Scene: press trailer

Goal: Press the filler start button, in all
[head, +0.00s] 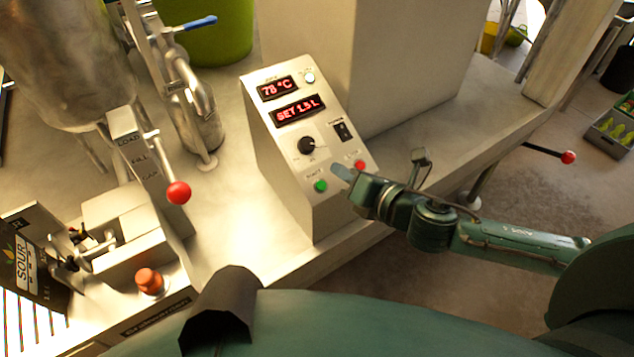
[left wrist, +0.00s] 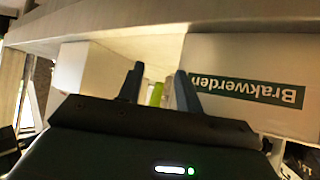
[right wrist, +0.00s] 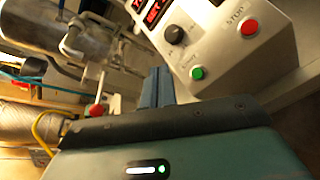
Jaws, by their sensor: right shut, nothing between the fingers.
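The filler control box (head: 292,150) has a sloped metal face with red displays reading 78 °C and SET 1.5 L. Its green start button (head: 320,185) sits low on the face, left of the red stop button (head: 360,165). My right gripper (head: 342,172) is shut and empty, its tips just right of the green button in the head view. In the right wrist view the green button (right wrist: 197,72) shows clear of the shut fingers (right wrist: 157,86), to their upper right. My left gripper (left wrist: 158,88) is open, seen only in the left wrist view, away from the box.
A black knob (head: 306,145) and rocker switch (head: 343,131) are on the same face. A red-knobbed lever (head: 178,192) and an orange button (head: 149,281) stand to the left. In the left wrist view, a box labelled Brakwerden (left wrist: 240,62) is near the left fingers.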

